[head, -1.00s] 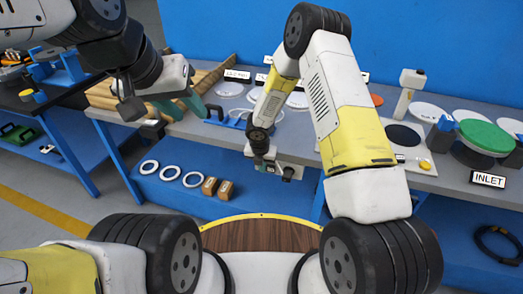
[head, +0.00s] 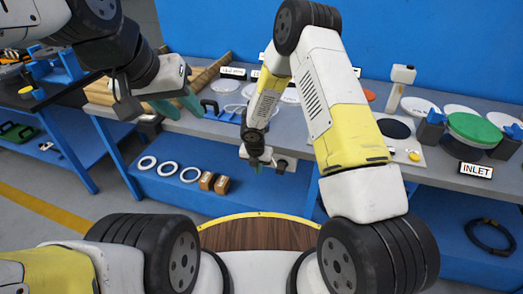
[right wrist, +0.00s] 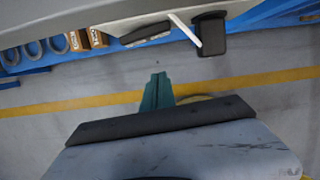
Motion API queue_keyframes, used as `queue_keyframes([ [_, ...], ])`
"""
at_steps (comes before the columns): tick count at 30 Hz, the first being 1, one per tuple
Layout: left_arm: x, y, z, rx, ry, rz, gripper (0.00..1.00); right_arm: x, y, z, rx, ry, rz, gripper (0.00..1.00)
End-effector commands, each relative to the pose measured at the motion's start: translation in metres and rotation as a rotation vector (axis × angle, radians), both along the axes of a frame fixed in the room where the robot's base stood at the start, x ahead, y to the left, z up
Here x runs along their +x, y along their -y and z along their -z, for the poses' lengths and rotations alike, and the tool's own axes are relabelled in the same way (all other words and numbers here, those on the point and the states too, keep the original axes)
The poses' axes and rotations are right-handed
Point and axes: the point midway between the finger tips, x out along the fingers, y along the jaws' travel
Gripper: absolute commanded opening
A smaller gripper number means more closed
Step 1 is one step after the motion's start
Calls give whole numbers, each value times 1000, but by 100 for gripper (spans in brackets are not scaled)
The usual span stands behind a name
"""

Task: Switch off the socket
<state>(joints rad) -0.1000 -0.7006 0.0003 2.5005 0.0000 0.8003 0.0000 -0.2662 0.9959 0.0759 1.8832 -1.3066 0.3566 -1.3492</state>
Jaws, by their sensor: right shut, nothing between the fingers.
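A small dark unit (head: 283,166), which looks like the socket, is on the front edge of the grey workbench. In the right wrist view a black block (right wrist: 211,33) with a thin white strip and a dark rounded piece (right wrist: 145,35) show at the bench edge. I cannot tell a switch position. My right gripper (head: 256,169) is just left of the unit, in front of the bench edge. Its teal fingers (right wrist: 157,91) are shut and empty, apart from the block. My left gripper (head: 180,105) is open and empty over the bench's left part.
White rings (head: 168,169) and brown boxes (head: 207,181) lie on the blue lower shelf. The floor before the bench is clear at left.

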Motion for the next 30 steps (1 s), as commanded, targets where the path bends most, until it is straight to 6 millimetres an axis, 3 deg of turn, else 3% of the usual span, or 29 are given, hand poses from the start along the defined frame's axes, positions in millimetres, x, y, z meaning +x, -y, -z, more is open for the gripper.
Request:
queue_keyframes([
  [1, 0, 0, 0, 0, 1, 0, 36, 1, 1, -12, 3, 8, 3, 0],
  [15, 0, 0, 0, 0, 0, 0, 36, -18, -2, -86, 3, 6, 3, 0],
  [30, 0, 0, 0, 0, 0, 0, 36, -22, -3, -95, 1, 3, 0, 0],
])
